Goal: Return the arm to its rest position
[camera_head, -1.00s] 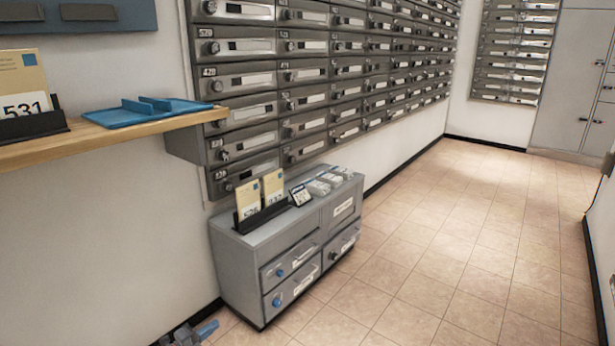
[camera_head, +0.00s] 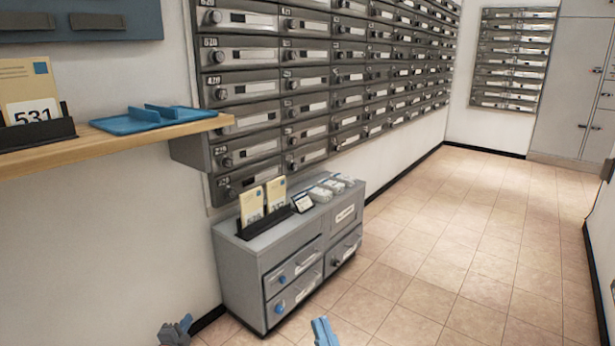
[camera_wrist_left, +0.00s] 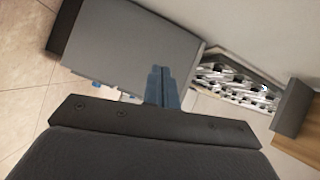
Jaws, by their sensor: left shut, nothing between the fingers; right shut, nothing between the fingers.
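My left gripper (camera_head: 184,323) shows at the bottom edge of the head view, in front of the white wall and left of the grey cabinet. In the left wrist view its blue fingers (camera_wrist_left: 162,87) are together with nothing between them. My right gripper (camera_head: 323,332) shows only as blue fingertips at the bottom edge, over the floor just right of the cabinet's front. It is shut and empty. Most of both arms is out of view.
A wooden shelf (camera_head: 70,156) at left bears a blue tray (camera_head: 143,121) and an envelope marked 531 (camera_head: 28,92). The grey drawer cabinet (camera_head: 240,275) bears envelopes in a black holder. Mailboxes (camera_head: 330,75) line the wall. The tiled floor at right is clear.

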